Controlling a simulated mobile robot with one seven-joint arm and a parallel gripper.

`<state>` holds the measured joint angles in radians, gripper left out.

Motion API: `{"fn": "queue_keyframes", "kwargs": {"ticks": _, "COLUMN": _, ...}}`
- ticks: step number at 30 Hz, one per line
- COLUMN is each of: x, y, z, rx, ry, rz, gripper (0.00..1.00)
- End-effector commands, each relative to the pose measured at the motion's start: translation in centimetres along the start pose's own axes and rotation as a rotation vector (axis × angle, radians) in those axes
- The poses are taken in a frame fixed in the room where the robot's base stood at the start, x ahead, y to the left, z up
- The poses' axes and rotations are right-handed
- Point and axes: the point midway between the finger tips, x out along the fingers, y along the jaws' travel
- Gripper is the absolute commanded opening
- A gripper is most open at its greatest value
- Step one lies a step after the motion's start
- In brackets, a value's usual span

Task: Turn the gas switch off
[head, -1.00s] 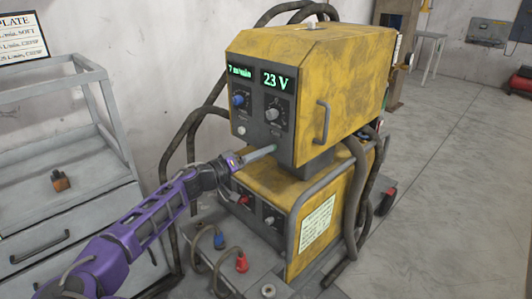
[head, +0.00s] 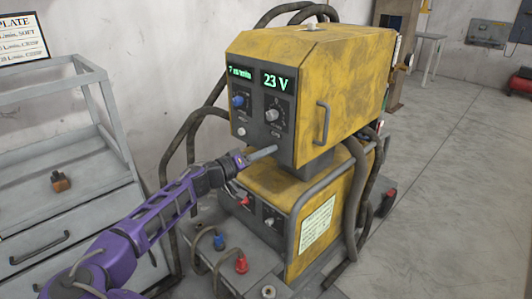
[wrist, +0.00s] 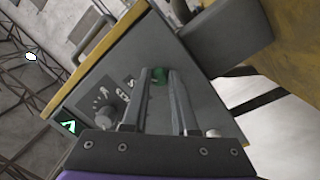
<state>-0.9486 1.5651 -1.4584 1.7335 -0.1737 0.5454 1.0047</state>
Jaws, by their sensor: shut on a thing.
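My gripper (head: 270,151) reaches the lower right part of this panel. In the wrist view, my gripper's fingers (wrist: 162,74) are shut on a small dark green part, seemingly the gas switch (wrist: 160,77), at the panel. The fingers hide most of it, so its on or off position cannot be told. In the head view the switch is hidden behind the fingertips.
A round pale button (head: 241,131) is on the panel left of my gripper. Below is the lower yellow unit (head: 262,180) with more knobs, cables and a red plug (head: 241,263). A grey shelf cart (head: 70,200) stands left.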

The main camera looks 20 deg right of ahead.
Motion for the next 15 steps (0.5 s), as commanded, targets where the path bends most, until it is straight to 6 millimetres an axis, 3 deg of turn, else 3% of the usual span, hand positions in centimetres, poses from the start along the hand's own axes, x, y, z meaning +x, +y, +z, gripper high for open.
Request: {"fn": "queue_keyframes", "kwargs": {"ticks": 15, "x": 0.0, "y": 0.11, "z": -0.04, "rx": -0.147, "ry": 0.009, "rz": 0.011, "gripper": 0.0}}
